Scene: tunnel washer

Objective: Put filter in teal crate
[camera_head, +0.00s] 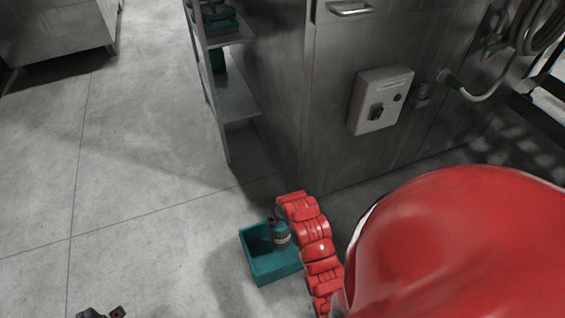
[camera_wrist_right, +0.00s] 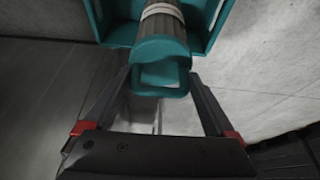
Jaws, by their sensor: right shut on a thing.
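The teal crate (camera_head: 262,279) stands on the floor at lower centre in the head view. Its walls (camera_wrist_right: 215,28) show at the top of the right wrist view. The filter, a grey ribbed cylinder (camera_head: 281,239) with a pale band and teal end, appears upright within the crate's outline. Whether it touches the crate floor cannot be told. My right gripper (camera_wrist_right: 160,78) is shut on the filter's teal end (camera_wrist_right: 160,52), one finger on each side. A small dark part of my left gripper (camera_head: 101,313) shows at the bottom edge; its fingers are not clear.
A metal shelf rack (camera_head: 232,100) and a large steel cabinet (camera_head: 290,90) with a grey control box (camera_head: 380,100) stand behind the crate. A hose (camera_head: 480,92) hangs at upper right. The floor left of the crate is clear.

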